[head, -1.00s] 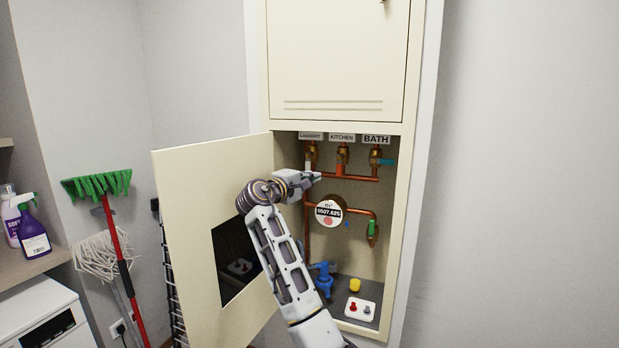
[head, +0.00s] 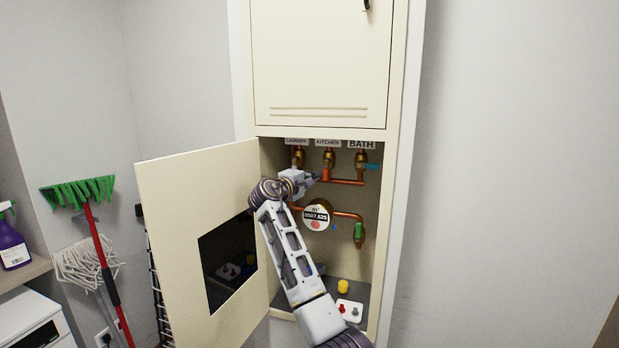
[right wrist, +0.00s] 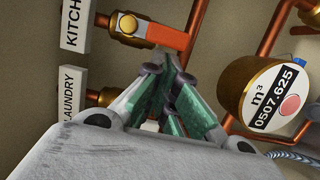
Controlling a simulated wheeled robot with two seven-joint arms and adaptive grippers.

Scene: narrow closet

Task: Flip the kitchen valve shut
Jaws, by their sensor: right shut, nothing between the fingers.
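The kitchen valve (head: 329,158) is a brass body under the KITCHEN label (head: 328,142) in the open cabinet. In the right wrist view its orange-red handle (right wrist: 165,37) lies along the copper pipe, pointing away from the label. My right gripper (head: 317,177) is in the cabinet, just below and left of this valve. Its fingertips (right wrist: 166,68) are shut and empty, close to the handle's free end. I cannot tell whether they touch it. My left gripper is not in view.
The laundry valve (head: 298,157) is to the left, partly hidden by my gripper; the bath valve (head: 361,160) with a blue handle is to the right. A round meter (head: 316,217) sits below. The open cabinet door (head: 185,200) stands left of my arm.

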